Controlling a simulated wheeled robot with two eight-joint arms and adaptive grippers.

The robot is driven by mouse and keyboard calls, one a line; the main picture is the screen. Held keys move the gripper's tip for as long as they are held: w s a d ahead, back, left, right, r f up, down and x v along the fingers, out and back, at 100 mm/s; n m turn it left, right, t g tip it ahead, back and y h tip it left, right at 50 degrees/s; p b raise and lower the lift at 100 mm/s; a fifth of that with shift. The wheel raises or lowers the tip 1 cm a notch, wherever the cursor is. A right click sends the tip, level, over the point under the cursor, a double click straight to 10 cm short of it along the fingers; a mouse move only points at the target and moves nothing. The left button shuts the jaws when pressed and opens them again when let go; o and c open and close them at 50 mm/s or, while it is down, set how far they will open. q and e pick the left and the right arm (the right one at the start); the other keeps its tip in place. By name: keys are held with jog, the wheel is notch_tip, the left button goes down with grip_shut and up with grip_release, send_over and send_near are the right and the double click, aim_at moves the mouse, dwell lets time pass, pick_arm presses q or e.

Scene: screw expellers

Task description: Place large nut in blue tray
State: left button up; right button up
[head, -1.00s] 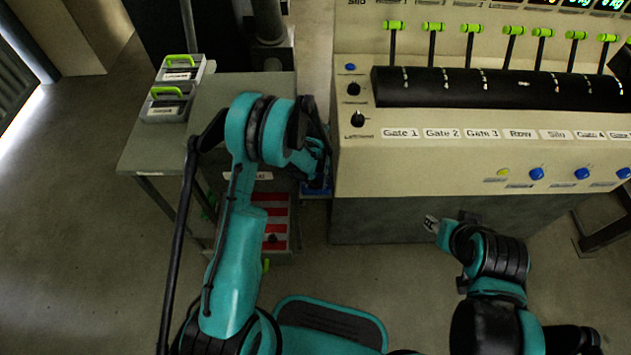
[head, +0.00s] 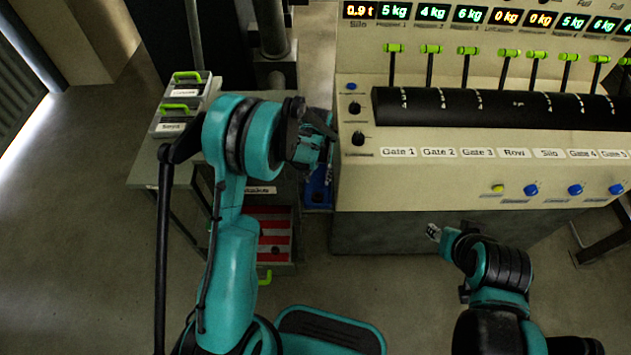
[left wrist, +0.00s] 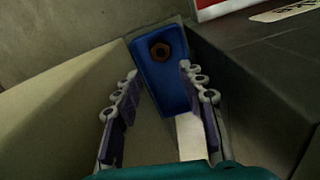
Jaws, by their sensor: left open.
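The blue tray (left wrist: 172,90) lies ahead of my left gripper (left wrist: 158,72) in the left wrist view. The large nut (left wrist: 161,50), dark brown with a hole, lies inside the tray near its far end. My left gripper is open, with its two fingers apart and nothing between them; the nut is beyond the fingertips. In the head view the tray (head: 318,190) shows partly, just below my left gripper (head: 327,152), beside the control console. The nut cannot be made out there. My right gripper (head: 433,231) is in front of the console, small in view.
The control console (head: 480,170) with levers and buttons stands right of the tray. A grey table (head: 145,165) at left carries two lidded boxes with green handles (head: 180,110). A red-and-white striped drawer (head: 270,235) is below. The floor at left is clear.

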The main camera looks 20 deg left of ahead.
pick_arm(q)
jog(key=s+a+r+m+t, duration=0.1)
jog(key=s+r+t, duration=0.1)
jog(key=s+r, duration=0.6)
jog(key=s+r+t, duration=0.2)
jog(key=s+r, duration=0.3)
jog(key=r, duration=0.7)
jog(key=s+r+t, duration=0.1)
jog(key=s+t, duration=0.2)
jog(key=s, duration=0.5)
jog(key=shift+a+r+m, duration=0.25)
jog(key=shift+r+m, duration=0.05)
jog(key=shift+m, duration=0.1)
jog(key=shift+s+a, duration=0.1)
jog(key=shift+s, duration=0.05)
